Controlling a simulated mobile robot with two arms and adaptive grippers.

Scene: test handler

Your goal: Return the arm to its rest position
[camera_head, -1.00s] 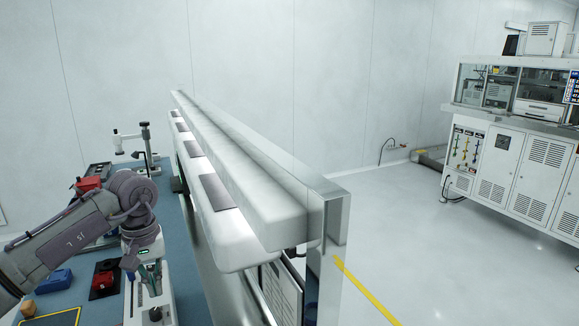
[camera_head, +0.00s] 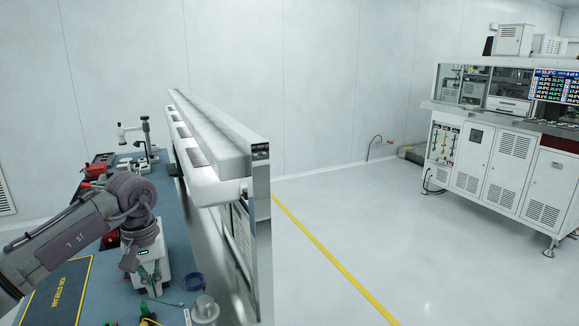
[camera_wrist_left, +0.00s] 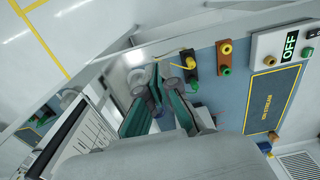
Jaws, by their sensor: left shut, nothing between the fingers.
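My left arm comes in from the left in the head view, bent over the blue bench. My left gripper (camera_head: 148,278) points down from the wrist, with its green fingers partly hidden and small there. In the left wrist view the gripper (camera_wrist_left: 158,84) shows two green-and-grey fingers close together. It is shut with nothing between the fingers. My right arm and gripper are not in view.
Open floor (camera_head: 360,225) lies beyond, with a white test machine (camera_head: 510,165) at right.

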